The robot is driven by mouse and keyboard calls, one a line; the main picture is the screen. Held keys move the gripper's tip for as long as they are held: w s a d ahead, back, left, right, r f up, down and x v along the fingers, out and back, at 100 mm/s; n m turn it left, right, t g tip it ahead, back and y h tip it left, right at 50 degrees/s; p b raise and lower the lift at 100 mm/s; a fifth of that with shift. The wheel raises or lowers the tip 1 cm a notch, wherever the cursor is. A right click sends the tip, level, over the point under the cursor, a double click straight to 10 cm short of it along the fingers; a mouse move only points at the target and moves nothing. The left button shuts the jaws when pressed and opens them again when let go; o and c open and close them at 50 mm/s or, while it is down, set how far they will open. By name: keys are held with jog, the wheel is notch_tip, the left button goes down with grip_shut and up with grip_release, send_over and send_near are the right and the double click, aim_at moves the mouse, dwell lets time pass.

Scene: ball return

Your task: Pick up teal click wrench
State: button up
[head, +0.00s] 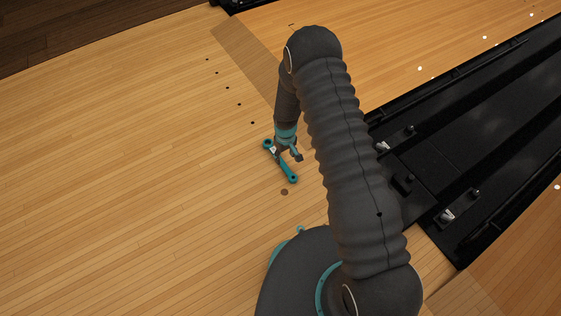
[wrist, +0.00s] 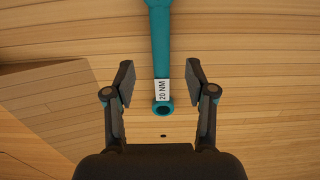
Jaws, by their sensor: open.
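The teal click wrench (head: 288,171) lies on the wooden lane floor in the head view, partly hidden by my gripper. In the wrist view the wrench (wrist: 160,45) runs from the top edge down to a ring end, with a white "20 NM" label just above the ring. My gripper (head: 289,153) is over the wrench in the head view. In the wrist view my gripper (wrist: 160,82) is open, with one finger on each side of the label end. The fingers look apart from the wrench. The wrench's other end is cut off in the wrist view.
A black gutter structure (head: 480,130) with metal brackets runs along the right in the head view. Open wooden floor (head: 120,180) spreads to the left. A row of dark dots (head: 228,88) marks the floor beyond the wrench.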

aim_at(285, 165)
jog(key=shift+s+d+f+b, duration=0.1)
jog(key=shift+f+b, duration=0.05)
jog(key=shift+f, duration=1.6)
jog(key=shift+s+f+b, duration=0.1)
jog(key=shift+f+b, duration=0.05)
jog(key=shift+f, duration=1.55)
grip_shut()
